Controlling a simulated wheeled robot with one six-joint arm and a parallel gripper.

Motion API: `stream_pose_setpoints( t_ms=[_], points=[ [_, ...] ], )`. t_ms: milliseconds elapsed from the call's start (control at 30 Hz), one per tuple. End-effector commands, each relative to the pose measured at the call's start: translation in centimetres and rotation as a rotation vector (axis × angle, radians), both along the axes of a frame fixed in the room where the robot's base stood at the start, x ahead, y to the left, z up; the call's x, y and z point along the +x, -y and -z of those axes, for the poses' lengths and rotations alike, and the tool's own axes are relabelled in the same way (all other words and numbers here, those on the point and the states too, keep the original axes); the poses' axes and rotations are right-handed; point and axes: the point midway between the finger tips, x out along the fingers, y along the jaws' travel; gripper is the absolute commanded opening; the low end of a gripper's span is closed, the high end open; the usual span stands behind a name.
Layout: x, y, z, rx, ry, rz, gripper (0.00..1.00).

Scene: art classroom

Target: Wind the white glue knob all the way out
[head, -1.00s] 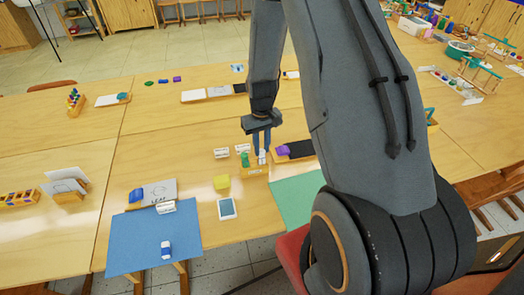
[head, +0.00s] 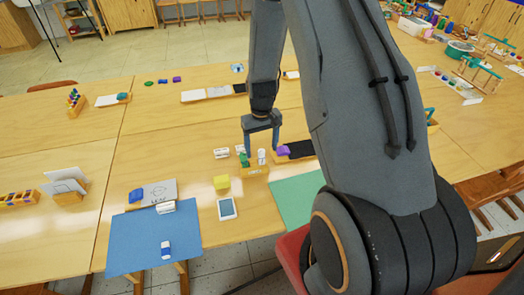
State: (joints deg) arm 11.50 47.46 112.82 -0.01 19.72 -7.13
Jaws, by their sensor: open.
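A small wooden holder (head: 255,171) on the table carries a white upright piece (head: 261,157), which looks like the glue with its knob, and a green piece (head: 243,160) to its left. The knob is too small to make out its detail or how far out it stands. My gripper (head: 262,149) points down over the holder. Its two fingers are spread wide, one to each side above the white piece, with nothing between them that I can see gripped. Whether a fingertip touches anything cannot be told.
Close by are a yellow block (head: 221,182), small white blocks (head: 221,153), a purple piece (head: 283,150) on a dark tray (head: 301,148) and a white-framed tablet (head: 228,208). A blue mat (head: 130,248) lies front left, a green mat (head: 297,197) front right. My arm hides table on the right.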

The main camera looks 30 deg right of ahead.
Motion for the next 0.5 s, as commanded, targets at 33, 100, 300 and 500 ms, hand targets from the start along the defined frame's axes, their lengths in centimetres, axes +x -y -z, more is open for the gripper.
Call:
stream_pose_setpoints(
  t_ms=[33,100,300,500],
  points=[
    [0.00,-0.01,0.00,0.000,0.000,0.000,0.70],
    [0.00,-0.01,0.00,0.000,0.000,0.000,0.70],
    [0.00,0.00,-0.01,0.000,0.000,-0.028,0.70],
    [-0.03,0.00,-0.05,0.000,0.000,-0.257,0.70]
  ],
)
